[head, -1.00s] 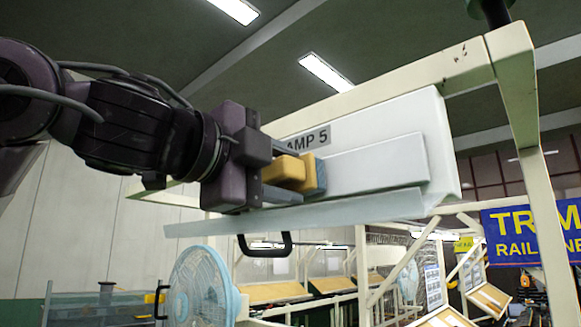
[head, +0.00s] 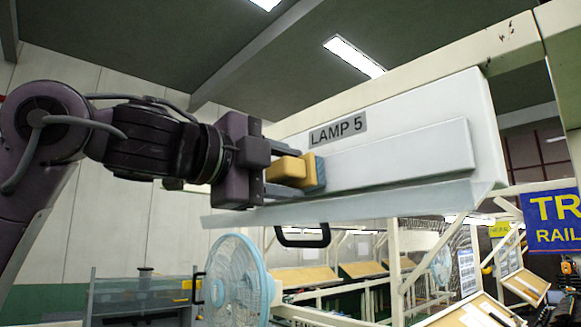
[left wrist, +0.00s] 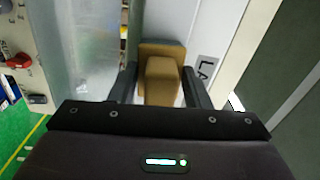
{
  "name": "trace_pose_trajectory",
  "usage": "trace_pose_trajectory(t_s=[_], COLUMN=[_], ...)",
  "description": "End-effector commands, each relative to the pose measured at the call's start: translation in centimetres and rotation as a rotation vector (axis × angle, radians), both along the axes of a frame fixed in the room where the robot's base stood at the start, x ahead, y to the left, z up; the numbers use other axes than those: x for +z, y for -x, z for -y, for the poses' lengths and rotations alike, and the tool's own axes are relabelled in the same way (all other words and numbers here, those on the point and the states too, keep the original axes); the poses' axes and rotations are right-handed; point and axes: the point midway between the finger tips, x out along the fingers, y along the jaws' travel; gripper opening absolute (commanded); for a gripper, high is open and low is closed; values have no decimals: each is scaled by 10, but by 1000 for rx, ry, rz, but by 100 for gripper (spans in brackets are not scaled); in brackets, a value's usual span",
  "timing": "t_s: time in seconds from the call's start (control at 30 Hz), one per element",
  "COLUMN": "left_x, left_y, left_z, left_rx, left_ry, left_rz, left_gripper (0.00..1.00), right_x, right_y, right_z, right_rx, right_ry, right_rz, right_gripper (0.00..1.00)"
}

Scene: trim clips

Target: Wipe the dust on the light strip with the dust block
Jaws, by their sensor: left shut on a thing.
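The light strip (head: 405,153) is a long pale bar on the front of a white lamp housing labelled LAMP 5 (head: 338,131). My left gripper (head: 300,170) is shut on the yellow dust block (head: 287,169), whose blue-grey pad (head: 317,171) faces right, at the left part of the strip. I cannot tell whether the pad touches the strip. The left wrist view shows the block (left wrist: 160,80) between both fingers, hiding the pad's face. The strip behind my gripper is hidden. I cannot make out dust on the visible strip. My right gripper is out of view.
A translucent ledge (head: 400,203) juts out under the strip, close below my gripper, with a black handle (head: 302,237) beneath. A cream beam (head: 440,65) runs above the housing. A light-blue fan (head: 237,280) stands below.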

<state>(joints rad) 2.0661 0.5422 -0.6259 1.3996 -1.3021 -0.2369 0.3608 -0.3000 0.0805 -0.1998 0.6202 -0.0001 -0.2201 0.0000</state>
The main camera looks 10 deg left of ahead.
Motion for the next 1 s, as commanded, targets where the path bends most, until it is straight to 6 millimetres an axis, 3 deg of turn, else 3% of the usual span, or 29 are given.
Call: trace_pose_trajectory(t_s=[0.3, 1.0], left_x=[-1, -1], left_y=[-16, -38], left_z=[-22, -45], left_rx=[2, 1], left_ry=[1, 0], left_rz=[-4, -1], left_gripper=[25, 25], right_x=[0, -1], right_y=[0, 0], right_z=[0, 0], right_rx=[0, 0], right_ry=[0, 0], right_rz=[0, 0], right_gripper=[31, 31])
